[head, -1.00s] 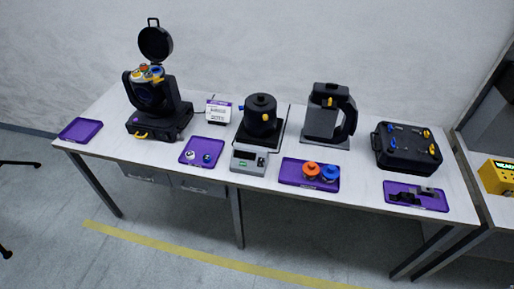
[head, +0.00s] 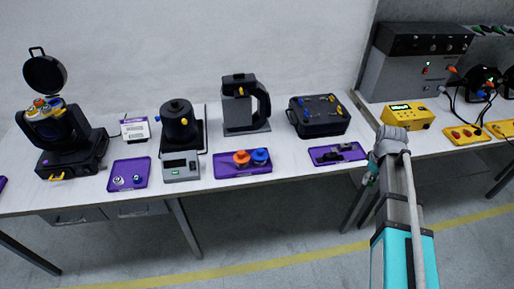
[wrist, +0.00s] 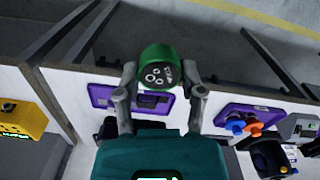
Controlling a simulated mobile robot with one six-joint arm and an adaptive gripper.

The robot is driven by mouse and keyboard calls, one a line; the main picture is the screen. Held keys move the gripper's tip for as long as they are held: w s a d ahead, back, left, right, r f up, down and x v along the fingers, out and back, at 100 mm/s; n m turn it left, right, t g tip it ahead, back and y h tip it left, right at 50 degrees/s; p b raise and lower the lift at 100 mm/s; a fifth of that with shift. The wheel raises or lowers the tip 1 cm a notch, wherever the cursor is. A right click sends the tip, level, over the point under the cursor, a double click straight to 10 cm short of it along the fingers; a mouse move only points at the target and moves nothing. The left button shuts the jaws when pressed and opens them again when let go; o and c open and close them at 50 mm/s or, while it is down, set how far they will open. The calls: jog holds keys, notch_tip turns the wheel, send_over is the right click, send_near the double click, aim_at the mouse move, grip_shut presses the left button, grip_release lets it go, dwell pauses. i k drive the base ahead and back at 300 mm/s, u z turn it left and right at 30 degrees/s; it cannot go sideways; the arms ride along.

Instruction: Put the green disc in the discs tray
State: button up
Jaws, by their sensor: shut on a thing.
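My gripper (wrist: 160,82) is shut on the green disc (wrist: 155,62), a short, thick green cylinder with a dark face marked with pale rings. The disc is held between both fingertips, clear of the bench. In the head view my arm reaches up from the lower right, and its end is near the bench's front edge, right of the tray with black parts. Several purple trays stand along the bench, and their labels are too small to read. Only a corner of the leftmost tray (head: 2,184) shows at the left edge, so I cannot tell which is the discs tray.
Trays hold small round parts (head: 128,186), orange and blue knobs (head: 241,158), and black parts (head: 350,147). A moving-head lamp (head: 62,130), a dark pot (head: 180,122), a grey jug-like unit (head: 238,112), a black case (head: 320,117) and a yellow meter (head: 408,115) stand behind.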

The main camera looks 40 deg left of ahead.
aim_at(123, 169)
jog(key=z, duration=0.55)
jog(key=i, duration=0.1)
jog(key=u, duration=2.9)
jog(key=i, duration=1)
jog(key=z, duration=0.1)
